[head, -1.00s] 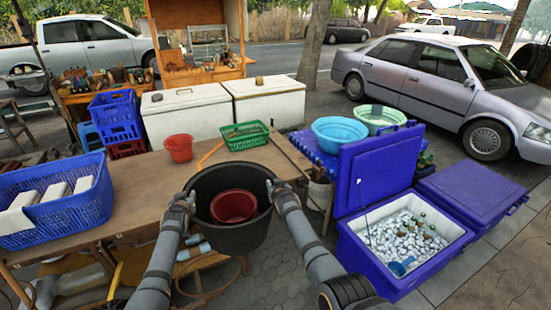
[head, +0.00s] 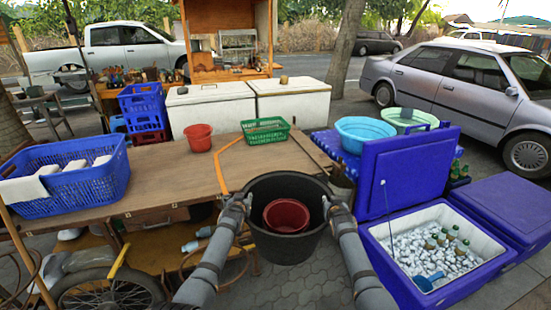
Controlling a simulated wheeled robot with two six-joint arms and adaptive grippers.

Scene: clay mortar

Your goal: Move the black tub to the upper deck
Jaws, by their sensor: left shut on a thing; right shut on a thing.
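The black tub (head: 286,243) is held upright in front of the cart, with a dark red bowl (head: 286,216) inside it. My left gripper (head: 243,205) is shut on the tub's left rim. My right gripper (head: 330,207) is shut on its right rim. The upper deck (head: 170,180) is the wooden top of the cart, behind and left of the tub. The tub's far rim overlaps the deck's right front corner in the picture; I cannot tell how high it is against the deck.
On the deck stand a blue basket (head: 75,190) at left, a red pot (head: 198,137) and a green basket (head: 266,130) at the back. The middle is bare. A lower shelf (head: 165,245) lies under it. An open blue cooler (head: 420,245) of ice stands at right.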

